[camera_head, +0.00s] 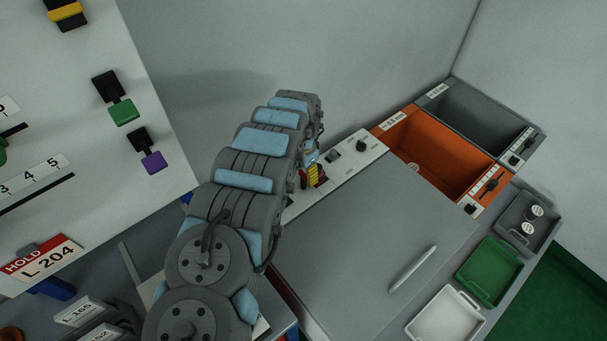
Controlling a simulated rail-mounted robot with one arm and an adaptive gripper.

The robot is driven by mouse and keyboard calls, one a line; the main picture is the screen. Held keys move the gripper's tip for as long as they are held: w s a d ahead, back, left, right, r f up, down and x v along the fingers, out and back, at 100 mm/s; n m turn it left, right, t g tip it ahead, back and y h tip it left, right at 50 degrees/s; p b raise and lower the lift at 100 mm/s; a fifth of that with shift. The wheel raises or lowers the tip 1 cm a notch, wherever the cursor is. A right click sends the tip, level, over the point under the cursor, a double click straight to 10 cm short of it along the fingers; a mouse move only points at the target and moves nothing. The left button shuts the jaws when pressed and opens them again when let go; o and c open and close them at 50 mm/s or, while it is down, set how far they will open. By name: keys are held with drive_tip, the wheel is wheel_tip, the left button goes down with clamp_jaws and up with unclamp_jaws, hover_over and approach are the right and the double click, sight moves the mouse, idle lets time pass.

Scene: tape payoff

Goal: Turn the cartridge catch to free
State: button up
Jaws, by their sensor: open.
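My arm reaches up and over the white control strip (348,163) behind the grey lid. My gripper (311,160) is small and mostly hidden behind my own arm; it is open. Its fingertips cannot be made out clearly. A yellow-and-dark piece (317,175) with some red beside it sits just below the gripper, on or at the strip. Whether they touch cannot be told. A black knob (361,146) stands on the strip to the right. No part can be clearly identified as the cartridge catch; my arm may cover it.
The grey lid (370,240) has a pale handle (412,269). Orange (434,158) and grey (485,112) bins stand at back right. Green (489,271) and white (445,318) trays lie front right. A white panel (75,110) with coloured sliders and a "HOLD" tag (40,262) stands left.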

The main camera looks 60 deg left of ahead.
drive_tip(key=shift+f, duration=0.25)
drive_tip(key=c, duration=1.2)
